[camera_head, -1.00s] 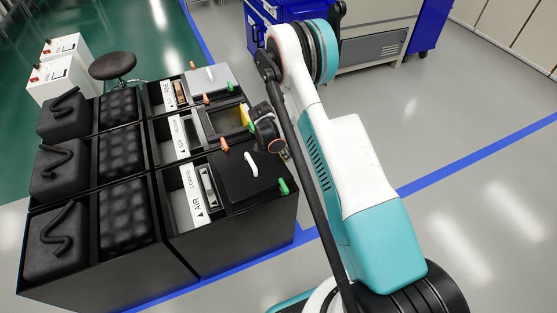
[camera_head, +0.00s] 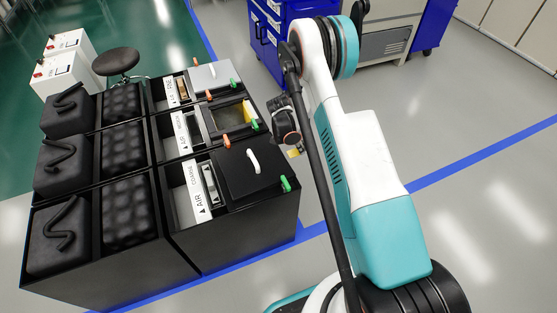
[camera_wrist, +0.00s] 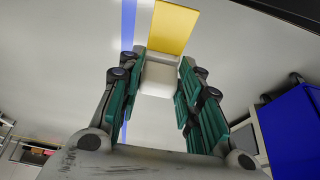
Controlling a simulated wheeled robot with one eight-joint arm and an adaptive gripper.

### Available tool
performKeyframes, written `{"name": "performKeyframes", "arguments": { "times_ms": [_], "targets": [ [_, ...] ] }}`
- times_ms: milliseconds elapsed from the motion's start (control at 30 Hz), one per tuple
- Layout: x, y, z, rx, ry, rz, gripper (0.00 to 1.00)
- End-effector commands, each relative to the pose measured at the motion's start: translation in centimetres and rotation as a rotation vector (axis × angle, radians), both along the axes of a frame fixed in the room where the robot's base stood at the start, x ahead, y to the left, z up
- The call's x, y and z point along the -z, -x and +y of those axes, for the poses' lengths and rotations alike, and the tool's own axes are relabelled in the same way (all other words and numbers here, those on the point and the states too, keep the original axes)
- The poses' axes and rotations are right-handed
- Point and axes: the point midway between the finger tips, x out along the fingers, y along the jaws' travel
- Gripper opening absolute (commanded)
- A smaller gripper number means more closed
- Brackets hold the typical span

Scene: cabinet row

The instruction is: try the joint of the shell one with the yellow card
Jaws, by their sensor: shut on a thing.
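My gripper (camera_wrist: 160,72) is shut on the white block (camera_wrist: 158,80) of the yellow card (camera_wrist: 175,27), which extends beyond the fingertips. In the head view, my gripper (camera_head: 291,145) hangs just right of the cabinet row, apart from it, with a small bit of the yellow card (camera_head: 295,153) showing below. The middle cabinet has an open-looking bay (camera_head: 227,115) with a yellow piece (camera_head: 250,111) at its right edge. The near cabinet has a black lid (camera_head: 240,178) with a white handle; the far one has a grey lid (camera_head: 207,76). I cannot tell which is the shell one.
Orange and green latches sit by the lids. Black padded units (camera_head: 62,166) fill the left of the row. A round stool (camera_head: 116,62) and white boxes (camera_head: 62,73) stand behind. A blue cabinet (camera_head: 285,30) stands at the back. Floor at right is clear.

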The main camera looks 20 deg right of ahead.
Motion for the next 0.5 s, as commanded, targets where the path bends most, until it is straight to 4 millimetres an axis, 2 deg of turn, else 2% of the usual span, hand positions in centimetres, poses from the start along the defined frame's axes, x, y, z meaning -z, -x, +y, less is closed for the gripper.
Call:
{"name": "performKeyframes", "arguments": {
  "times_ms": [500],
  "targets": [
    [0.0,-0.1,-2.9,0.002,0.0,-0.001,0.13]
  ]
}}
